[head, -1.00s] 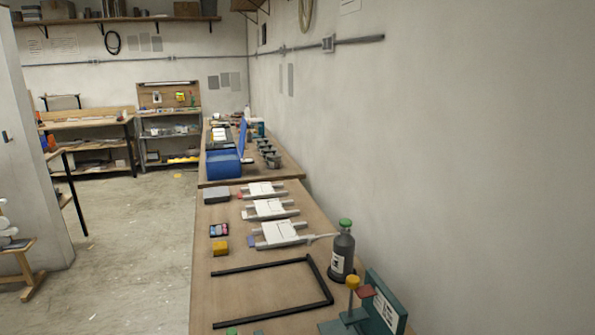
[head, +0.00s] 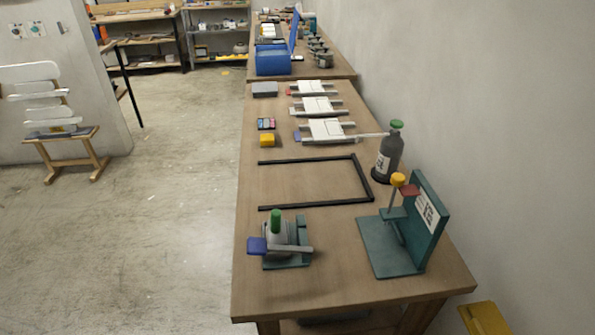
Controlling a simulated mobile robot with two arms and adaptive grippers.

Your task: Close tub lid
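A blue tub (head: 272,61) stands on the far workbench, close to its near left corner. A thin blue panel (head: 295,32), which looks like its lid, stands raised and nearly upright at the tub's right side. The inside of the tub is too small to make out. Neither of my grippers is in view.
The near workbench (head: 290,285) holds a teal stand (head: 392,245), a green-topped device (head: 276,240), a black frame (head: 310,160), a dark bottle (head: 388,155) and several white panels (head: 326,129). A wall runs along the right. The floor (head: 180,220) left of the benches is mostly clear; a white chair (head: 50,125) stands far left.

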